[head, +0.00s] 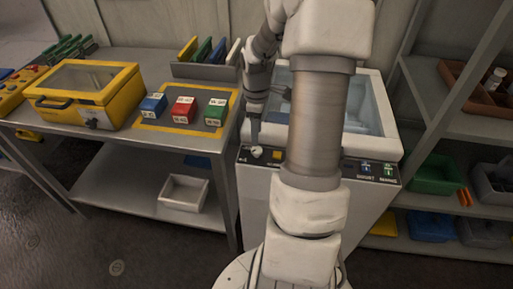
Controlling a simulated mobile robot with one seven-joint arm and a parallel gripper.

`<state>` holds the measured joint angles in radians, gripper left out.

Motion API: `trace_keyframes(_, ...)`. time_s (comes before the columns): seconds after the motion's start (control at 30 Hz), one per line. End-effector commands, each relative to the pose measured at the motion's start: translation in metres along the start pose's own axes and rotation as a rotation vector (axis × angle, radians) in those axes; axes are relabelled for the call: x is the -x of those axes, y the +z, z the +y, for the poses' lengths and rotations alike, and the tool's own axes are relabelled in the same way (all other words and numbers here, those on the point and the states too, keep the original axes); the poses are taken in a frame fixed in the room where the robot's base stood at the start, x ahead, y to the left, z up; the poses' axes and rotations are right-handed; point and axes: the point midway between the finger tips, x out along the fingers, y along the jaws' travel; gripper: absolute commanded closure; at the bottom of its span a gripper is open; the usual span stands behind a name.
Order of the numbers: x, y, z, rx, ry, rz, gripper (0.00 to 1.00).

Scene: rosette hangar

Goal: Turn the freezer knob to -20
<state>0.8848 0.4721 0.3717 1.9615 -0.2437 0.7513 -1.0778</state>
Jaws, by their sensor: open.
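The white chest freezer (392,148) with a glass lid stands in the middle, partly hidden behind my arm. A dark control panel (344,166) runs along its front top edge. A small pale knob (257,153) sits near the panel's left end. My gripper (256,140) points down just above the knob, and its fingers are open. I cannot tell whether the fingertips touch the knob. The panel's scale marks are too small to read, so the knob's setting cannot be told.
A yellow button (277,155) sits right of the knob. Blue (366,169) and green (388,170) switches are at the panel's right. A workbench (110,131) at left holds a yellow case (90,90) and coloured boxes. Shelves with bins, one green (435,178), stand at right.

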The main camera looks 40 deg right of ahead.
Motion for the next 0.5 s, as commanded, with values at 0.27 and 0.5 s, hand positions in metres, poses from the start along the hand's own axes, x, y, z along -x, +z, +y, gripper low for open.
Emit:
trace_keyframes(0.27,-0.051,0.0,-0.001,0.0,-0.002,-0.001,0.43)
trace_keyframes(0.5,-0.064,0.0,0.0,0.001,0.0,-0.001,0.43)
